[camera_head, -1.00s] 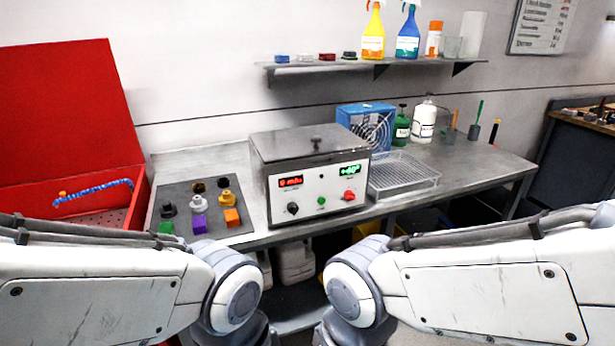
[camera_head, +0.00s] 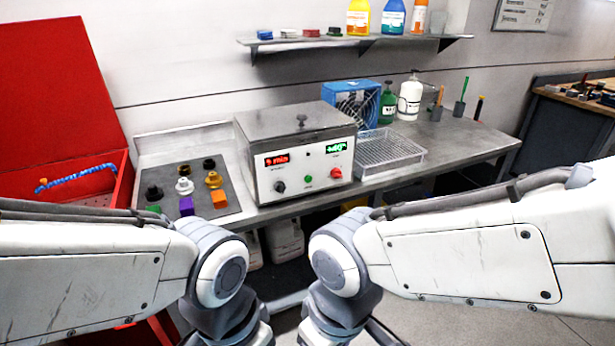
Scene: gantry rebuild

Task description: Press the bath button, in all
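The bath (camera_head: 300,122) is a steel box with a closed lid and a top knob, standing on the steel bench. Its white front panel has a red display (camera_head: 277,160), a green display (camera_head: 336,148), a black knob (camera_head: 280,187), a green button (camera_head: 308,180) and a red knob (camera_head: 336,173). Both my arms come in low from the sides, in front of the bench. Their grippers are below the picture edge, so neither the fingers nor anything in them shows.
A dark mat (camera_head: 226,178) with several coloured parts lies left of the bath. A red open box (camera_head: 70,110) stands further left. A wire tray (camera_head: 415,152) and a blue fan (camera_head: 348,97) are to the right. A shelf (camera_head: 300,42) with bottles hangs above.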

